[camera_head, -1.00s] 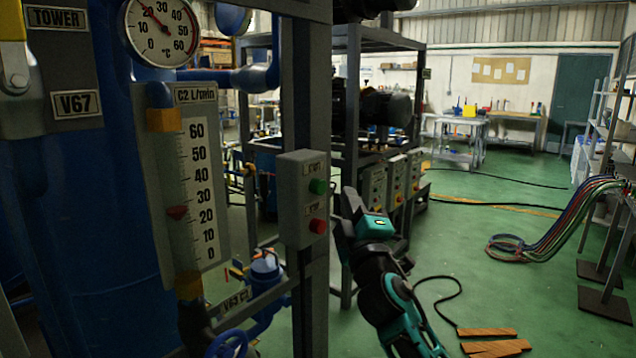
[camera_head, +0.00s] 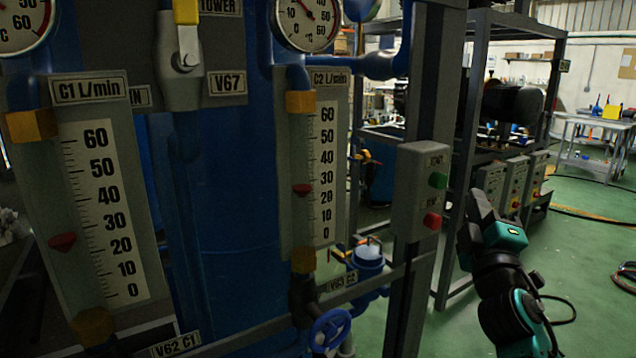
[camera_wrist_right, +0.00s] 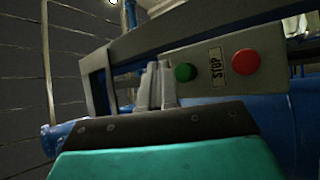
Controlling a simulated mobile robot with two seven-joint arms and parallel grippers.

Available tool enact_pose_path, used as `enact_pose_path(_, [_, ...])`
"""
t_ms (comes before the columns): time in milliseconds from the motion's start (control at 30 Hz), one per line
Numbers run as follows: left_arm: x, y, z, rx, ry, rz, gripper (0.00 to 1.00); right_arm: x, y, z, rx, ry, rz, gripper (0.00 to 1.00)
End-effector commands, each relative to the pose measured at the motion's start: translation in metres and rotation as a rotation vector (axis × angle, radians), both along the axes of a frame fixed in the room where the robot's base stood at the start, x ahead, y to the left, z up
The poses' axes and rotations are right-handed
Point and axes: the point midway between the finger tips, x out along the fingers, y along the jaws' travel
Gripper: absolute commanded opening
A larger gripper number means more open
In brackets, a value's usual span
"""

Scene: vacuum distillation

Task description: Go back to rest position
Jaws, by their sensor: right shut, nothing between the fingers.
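My right gripper (camera_head: 477,207) is shut and empty. In the head view it points up, to the right of the grey start/stop box (camera_head: 420,190) on the steel post, and looks apart from it. The box carries a green button (camera_head: 438,180) and a red button (camera_head: 431,221). In the right wrist view the gripper fingers (camera_wrist_right: 155,86) show small beside the green button (camera_wrist_right: 185,72), with the red button (camera_wrist_right: 246,62) further right. I cannot tell the depth between fingers and box there. My left gripper is out of view.
Two flowmeters, C1 (camera_head: 101,200) and C2 (camera_head: 313,180), stand left before the blue tower (camera_head: 232,200). A blue valve wheel (camera_head: 330,330) sits low beside the post. Grey control boxes (camera_head: 516,190) line the frame behind my right arm. Green floor (camera_head: 590,270) is open at right.

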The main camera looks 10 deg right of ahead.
Motion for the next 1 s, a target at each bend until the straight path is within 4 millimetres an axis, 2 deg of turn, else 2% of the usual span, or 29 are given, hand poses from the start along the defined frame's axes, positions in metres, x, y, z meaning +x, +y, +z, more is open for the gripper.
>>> enact_pose_path(67, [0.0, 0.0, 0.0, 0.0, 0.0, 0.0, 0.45, 0.0, 0.006, -0.024, 0.041, 0.042, 0.031, 0.0])
enact_pose_path(167, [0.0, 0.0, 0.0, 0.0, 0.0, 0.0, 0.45, -0.005, 0.022, -0.076, 0.149, 0.136, 0.106, 0.0])
enact_pose_path(267, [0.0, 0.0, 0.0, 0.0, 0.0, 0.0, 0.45, -0.021, 0.045, -0.145, 0.315, 0.263, 0.191, 0.0])
enact_pose_path(300, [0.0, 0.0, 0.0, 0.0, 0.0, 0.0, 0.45, -0.03, 0.055, -0.173, 0.388, 0.316, 0.219, 0.0])
enact_pose_path(400, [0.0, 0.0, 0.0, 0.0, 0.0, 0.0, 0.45, -0.062, 0.081, -0.239, 0.581, 0.445, 0.277, 0.0])
enact_pose_path(500, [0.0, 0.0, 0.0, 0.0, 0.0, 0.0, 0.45, -0.103, 0.108, -0.297, 0.781, 0.569, 0.309, 0.0])
enact_pose_path(600, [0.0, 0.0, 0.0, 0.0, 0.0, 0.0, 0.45, -0.147, 0.132, -0.343, 0.974, 0.675, 0.315, 0.0])
enact_pose_path(700, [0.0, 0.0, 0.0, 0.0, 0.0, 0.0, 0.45, -0.186, 0.152, -0.374, 1.131, 0.755, 0.304, 0.0])
enact_pose_path(800, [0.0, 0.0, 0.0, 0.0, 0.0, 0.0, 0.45, -0.213, 0.166, -0.392, 1.238, 0.804, 0.29, 0.0])
enact_pose_path(900, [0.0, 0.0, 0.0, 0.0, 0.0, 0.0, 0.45, -0.227, 0.173, -0.4, 1.296, 0.827, 0.28, 0.0])
enact_pose_path(1000, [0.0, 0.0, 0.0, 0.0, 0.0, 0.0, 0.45, -0.229, 0.174, -0.401, 1.305, 0.83, 0.279, 0.0])
